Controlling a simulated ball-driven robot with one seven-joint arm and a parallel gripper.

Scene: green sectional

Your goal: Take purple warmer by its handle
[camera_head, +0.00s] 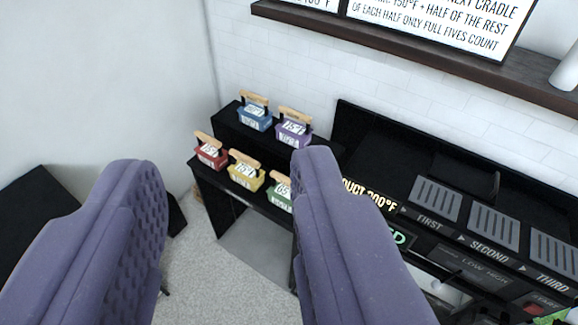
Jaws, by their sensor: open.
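The purple warmer (293,131) is a small box with a white label and a light wooden handle (294,114) on top. It sits at the right of the back, upper step of a black stand. My gripper (235,165) is open and empty, with its two purple padded fingers large in the foreground. The warmer lies beyond the fingers, just above the right fingertip in the picture, and nothing touches it. Its handle is in clear view.
A blue warmer (255,117) stands left of the purple one. Red (211,155), yellow (246,175) and partly hidden green (281,195) warmers stand on the front step. A black console with slotted plates (435,198) is at right. A dark shelf (400,45) juts from the wall above.

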